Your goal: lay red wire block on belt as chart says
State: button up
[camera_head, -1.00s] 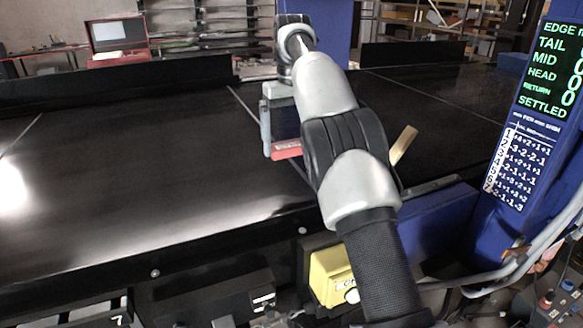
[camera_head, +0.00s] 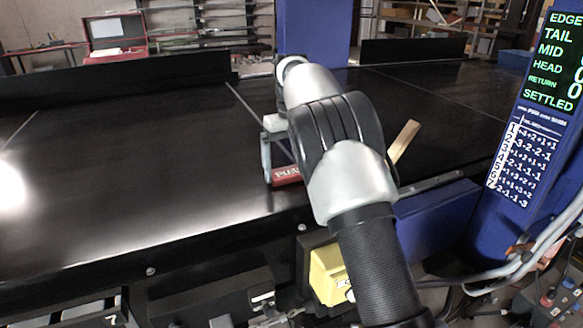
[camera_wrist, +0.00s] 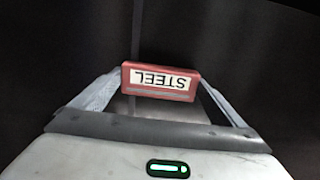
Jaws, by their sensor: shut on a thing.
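The red block (camera_head: 287,177) is partly hidden behind my arm in the head view, above or on the near part of the black belt (camera_head: 130,190); I cannot tell if it touches. In the wrist view the red block (camera_wrist: 160,82) has a white label reading STEEL, upside down. My gripper (camera_wrist: 160,92) is shut on it, one finger at each end. The chart (camera_head: 530,160), with numbered rows of small signed digits, hangs on the blue post at the right. Above it is a screen (camera_head: 550,60) listing EDGE, TAIL, MID, HEAD, RETURN and SETTLED.
A yellow box (camera_head: 327,272) sits below the belt's near edge. Dark rails (camera_head: 110,76) run along the far side. An open red case (camera_head: 117,38) is behind. The belt's left part is clear.

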aim_at(292, 171)
jog(key=shift+f, duration=0.1)
jog(key=o, duration=0.8)
jog(key=shift+r+p, duration=0.75)
jog(key=shift+r, duration=3.25)
jog(key=s+d+r+m+t+y, duration=0.1)
jog(key=s+d+r+m, duration=0.1)
jog(key=s+d+r, duration=0.4)
jog(key=s+d+r+m+t, duration=0.1)
jog(key=s+d+r+t, duration=0.1)
jog(key=s+d+r, duration=0.45)
jog(key=s+f+t, duration=0.1)
jog(key=s+f, duration=0.2)
jog(key=s, duration=0.5)
jog(key=s+f+m, duration=0.1)
jog(key=s+f, duration=0.3)
jog(key=s, duration=0.4)
jog(key=s+f+t+h, duration=0.1)
jog(key=s+f, duration=0.3)
jog(key=s, duration=0.5)
jog(key=shift+s+d+f+m+t, duration=0.1)
jog(key=shift+d+f+m+t, duration=0.1)
jog(key=shift+d+m+t, duration=0.1)
